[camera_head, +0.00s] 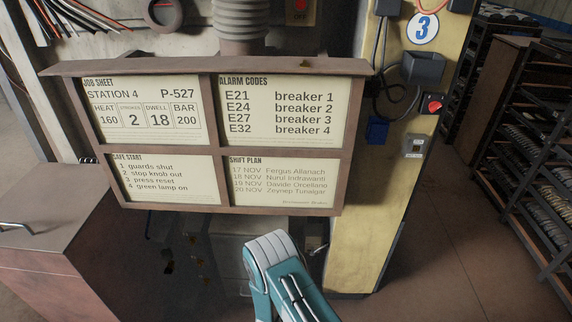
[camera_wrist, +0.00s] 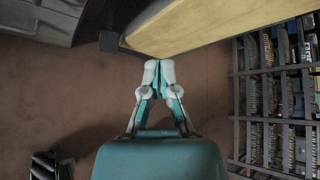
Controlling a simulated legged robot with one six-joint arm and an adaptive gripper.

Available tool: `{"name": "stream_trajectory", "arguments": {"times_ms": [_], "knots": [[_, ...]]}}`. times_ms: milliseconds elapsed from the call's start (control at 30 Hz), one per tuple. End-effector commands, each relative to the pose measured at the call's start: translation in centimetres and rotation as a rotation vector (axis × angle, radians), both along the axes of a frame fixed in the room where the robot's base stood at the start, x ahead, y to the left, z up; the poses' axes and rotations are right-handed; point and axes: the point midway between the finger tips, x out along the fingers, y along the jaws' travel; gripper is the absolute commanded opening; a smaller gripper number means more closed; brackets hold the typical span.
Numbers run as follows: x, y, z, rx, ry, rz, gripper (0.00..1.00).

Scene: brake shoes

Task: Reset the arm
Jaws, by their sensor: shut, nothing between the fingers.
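My arm's teal and white link rises from the bottom middle of the head view, in front of a notice board (camera_head: 213,150). My gripper is hidden in the head view. In the wrist view my gripper (camera_wrist: 159,66) is shut, its two white fingertips together with nothing between them. It points toward the lower edge of a yellow panel (camera_wrist: 205,30); I cannot tell whether it touches it. The notice board shows a job sheet, alarm codes, a safe start list and a shift plan.
A yellow column (camera_head: 372,190) marked 3 carries a grey box (camera_head: 423,68), cables, a red button (camera_head: 433,104) and a small grey switch box (camera_head: 414,146). Racks (camera_head: 535,150) of parts stand at the right. A brown cabinet (camera_head: 50,245) is at the left. Brown floor (camera_head: 455,245) is clear between column and racks.

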Motion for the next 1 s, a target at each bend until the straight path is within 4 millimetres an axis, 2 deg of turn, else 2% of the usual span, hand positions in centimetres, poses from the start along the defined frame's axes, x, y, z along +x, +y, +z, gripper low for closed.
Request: {"name": "stream_trajectory", "arguments": {"times_ms": [267,367,467,700,833,1000], "knots": [[2.5,1.4,3.8,-0.019,0.068,0.083,0.0],[3.6,2.0,5.8,-0.031,0.101,0.133,0.0],[4.8,2.5,8.6,-0.048,0.14,0.199,0.0],[7.1,3.2,17.8,-0.139,0.241,0.439,0.0],[7.2,3.1,22.8,-0.211,0.284,0.579,0.0],[6.4,2.7,29.1,-0.329,0.325,0.764,0.0]]}}
